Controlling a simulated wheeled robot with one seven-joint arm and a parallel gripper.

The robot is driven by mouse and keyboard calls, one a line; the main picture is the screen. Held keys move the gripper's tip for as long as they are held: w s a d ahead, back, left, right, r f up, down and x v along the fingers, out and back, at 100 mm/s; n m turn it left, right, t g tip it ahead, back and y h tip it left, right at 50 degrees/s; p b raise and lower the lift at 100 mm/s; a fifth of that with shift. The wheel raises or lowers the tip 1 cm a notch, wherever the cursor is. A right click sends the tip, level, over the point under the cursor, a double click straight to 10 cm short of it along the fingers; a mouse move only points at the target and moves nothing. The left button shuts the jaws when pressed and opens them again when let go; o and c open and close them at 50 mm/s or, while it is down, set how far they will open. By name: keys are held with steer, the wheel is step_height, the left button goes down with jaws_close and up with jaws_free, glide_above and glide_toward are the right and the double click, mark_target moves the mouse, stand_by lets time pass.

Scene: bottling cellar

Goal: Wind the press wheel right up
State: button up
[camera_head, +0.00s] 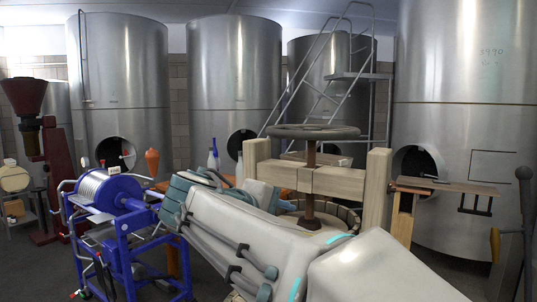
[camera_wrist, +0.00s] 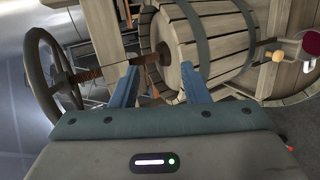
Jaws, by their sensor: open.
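The press wheel (camera_head: 312,132) is a dark round handwheel on top of an upright brown screw (camera_head: 311,165), which passes through a pale wooden frame (camera_head: 337,182). In the wrist view the wheel (camera_wrist: 42,72) is at the left and the screw (camera_wrist: 95,74) runs right from it toward a slatted wooden tub (camera_wrist: 222,38) with grey bands. My gripper (camera_wrist: 157,80) is open, its two blue fingers apart, with the tub and screw end beyond them. No finger visibly touches the wheel.
A small wooden shelf (camera_head: 450,186) is right of the press. Bare floor (camera_head: 455,272) shows at the lower right.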

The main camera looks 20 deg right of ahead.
mark_target(301, 136)
steer(key=w+a+r+m+t+h+b, duration=0.1)
steer(key=w+a+r+t+h, duration=0.15)
steer(key=r+h, duration=0.75)
steer(key=w+d+r+y+p, duration=0.1)
steer(key=w+d, duration=0.1)
steer(key=d, duration=0.2)
steer(key=w+d+r+y, duration=0.2)
steer(key=d, duration=0.1)
steer(key=w+d+r+g+y+p, duration=0.1)
steer(key=w+d, duration=0.1)
steer(key=d, duration=0.2)
steer(key=shift+w+d+r+p, duration=0.25)
steer(key=shift+d+r+p, duration=0.05)
steer(key=shift+p, duration=0.05)
steer(key=shift+c, duration=0.2)
steer(key=shift+y, duration=0.3)
jaws_close()
